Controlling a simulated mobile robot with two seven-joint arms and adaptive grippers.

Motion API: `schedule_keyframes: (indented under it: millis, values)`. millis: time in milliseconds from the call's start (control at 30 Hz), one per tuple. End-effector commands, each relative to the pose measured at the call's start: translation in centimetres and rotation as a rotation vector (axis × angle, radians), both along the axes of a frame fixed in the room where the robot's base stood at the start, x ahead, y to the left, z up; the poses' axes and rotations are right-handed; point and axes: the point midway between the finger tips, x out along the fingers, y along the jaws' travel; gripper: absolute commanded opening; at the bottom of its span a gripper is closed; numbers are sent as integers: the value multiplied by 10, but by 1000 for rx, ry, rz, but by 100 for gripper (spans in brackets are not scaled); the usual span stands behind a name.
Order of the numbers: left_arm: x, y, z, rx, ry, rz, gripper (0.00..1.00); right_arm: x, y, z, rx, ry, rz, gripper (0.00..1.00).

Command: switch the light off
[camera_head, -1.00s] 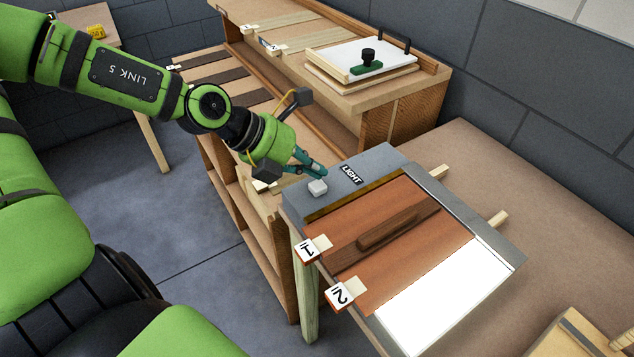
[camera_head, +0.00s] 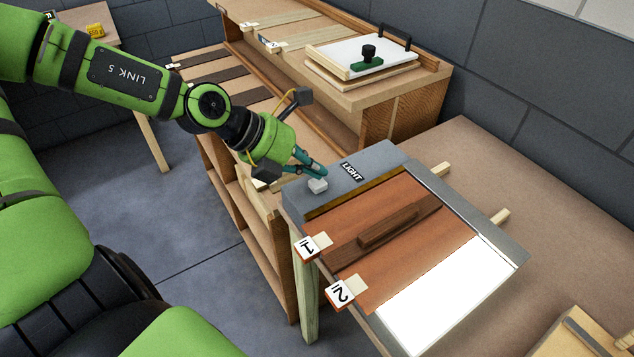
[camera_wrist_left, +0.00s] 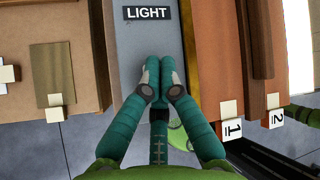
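The light switch (camera_head: 317,186) is a small pale block on the grey panel (camera_head: 375,161) beside the black LIGHT label (camera_head: 351,172). The label also shows at the top of the left wrist view (camera_wrist_left: 147,13). The light surface (camera_head: 447,297) glows bright white at the table's right end. My left gripper (camera_head: 316,171) points down at the grey panel, just behind the switch in the head view. In the left wrist view its teal fingertips (camera_wrist_left: 160,80) are together with nothing seen between them. The switch is hidden there. I cannot tell whether the fingers touch it. My right gripper is not in view.
Reddish-brown veneer sheets (camera_head: 430,240) with a dark wooden bar (camera_head: 388,229) lie beside the grey panel. Number tags 1 (camera_head: 306,246) and 2 (camera_head: 339,293) sit at the near edge. A wooden bench (camera_head: 395,92) with a white board (camera_head: 362,57) stands behind.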

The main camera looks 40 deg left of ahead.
Motion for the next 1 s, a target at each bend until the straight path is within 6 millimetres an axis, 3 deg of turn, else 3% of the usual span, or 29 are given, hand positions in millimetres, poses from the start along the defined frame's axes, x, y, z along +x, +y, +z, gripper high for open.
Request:
schedule_keyframes:
  millis: [1000]
  values:
    - [0, 0, -8, 0, 0, 0, 0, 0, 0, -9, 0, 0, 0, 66]
